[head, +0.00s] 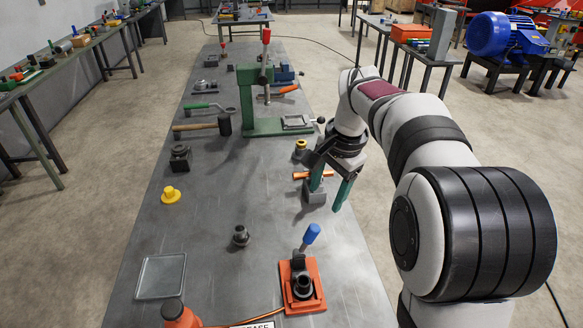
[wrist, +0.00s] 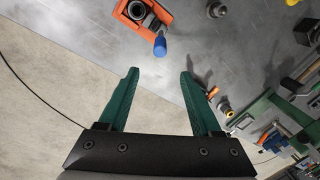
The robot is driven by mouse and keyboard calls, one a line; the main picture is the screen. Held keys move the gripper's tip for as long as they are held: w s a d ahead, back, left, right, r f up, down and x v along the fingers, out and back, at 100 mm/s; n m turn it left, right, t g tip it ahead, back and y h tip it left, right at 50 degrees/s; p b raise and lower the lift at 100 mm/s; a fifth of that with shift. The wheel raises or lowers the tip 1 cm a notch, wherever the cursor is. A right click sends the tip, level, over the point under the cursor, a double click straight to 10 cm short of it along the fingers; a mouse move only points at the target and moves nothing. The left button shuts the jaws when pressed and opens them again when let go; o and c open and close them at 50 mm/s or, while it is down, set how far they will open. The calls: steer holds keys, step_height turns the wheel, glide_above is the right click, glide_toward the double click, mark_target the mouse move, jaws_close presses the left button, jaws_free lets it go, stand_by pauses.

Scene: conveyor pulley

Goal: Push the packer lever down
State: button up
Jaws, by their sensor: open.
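The packer (head: 302,284) is an orange base with a dark round fitting, at the near end of the bench. Its lever has a blue handle (head: 311,234) that stands raised, tilted up and slightly right. In the wrist view the orange packer (wrist: 133,18) is at the top, with the blue handle (wrist: 160,46) beyond the fingertips. My gripper (head: 326,198) has two green fingers, spread apart and empty, above the bench's right edge and farther back than the lever. It also shows in the wrist view (wrist: 159,75), not touching the handle.
A grey block with a copper-coloured piece (head: 315,193) is close by my gripper. A dark fitting (head: 240,236), a yellow part (head: 170,195) and a grey tray (head: 161,277) stand left. A green press (head: 247,98) stands farther back. The bench between is clear.

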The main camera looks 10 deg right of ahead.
mark_target(314, 227)
steer(key=f, duration=0.5)
steer(key=w+a+f, duration=0.1)
steer(key=f, duration=0.4)
steer(key=w+f, duration=0.1)
steer(key=f, duration=0.4)
steer(key=shift+w+a+f, duration=0.15)
steer(key=shift+w+a, duration=0.1)
steer(key=shift+a, duration=0.05)
jaws_close()
stand_by(0.5)
